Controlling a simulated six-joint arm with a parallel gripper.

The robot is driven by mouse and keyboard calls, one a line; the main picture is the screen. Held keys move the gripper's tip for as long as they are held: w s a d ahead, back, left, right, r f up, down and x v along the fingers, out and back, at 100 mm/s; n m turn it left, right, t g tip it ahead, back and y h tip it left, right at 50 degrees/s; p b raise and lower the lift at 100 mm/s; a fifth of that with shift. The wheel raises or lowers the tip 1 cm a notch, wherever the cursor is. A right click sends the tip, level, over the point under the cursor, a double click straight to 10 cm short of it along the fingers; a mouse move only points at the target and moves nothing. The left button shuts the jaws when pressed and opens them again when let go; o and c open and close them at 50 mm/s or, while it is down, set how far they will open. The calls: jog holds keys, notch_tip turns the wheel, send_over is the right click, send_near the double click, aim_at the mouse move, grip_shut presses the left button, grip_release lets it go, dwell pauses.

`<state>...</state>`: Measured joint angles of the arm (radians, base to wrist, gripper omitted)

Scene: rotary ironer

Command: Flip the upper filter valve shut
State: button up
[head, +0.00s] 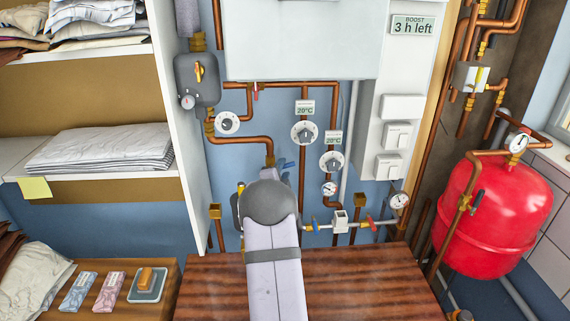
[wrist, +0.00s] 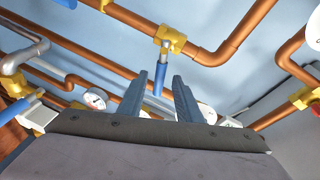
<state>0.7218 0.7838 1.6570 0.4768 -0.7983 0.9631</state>
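A brass valve (head: 270,161) with a blue lever (head: 286,164) sits at the lower end of a copper pipe bend, just above my arm in the head view. In the wrist view a brass valve (wrist: 174,41) with a blue lever (wrist: 160,75) is ahead of my gripper (wrist: 158,88); it seems to be the same one. The lever reaches from the valve toward the gap between my two fingers, which are apart. I see no contact, and the depth between them is unclear.
Copper pipes, dials (head: 303,132) and a pressure gauge (wrist: 95,98) crowd around. A lower pipe carries a red-handled valve (head: 369,221) and a blue-handled valve (head: 316,223). A wooden surface (head: 350,285) lies below. A red tank (head: 495,215) stands at right, shelves at left.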

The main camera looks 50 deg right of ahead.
aim_at(285, 166)
jog(key=shift+p+x, duration=0.65)
jog(key=shift+x, duration=1.05)
grip_shut()
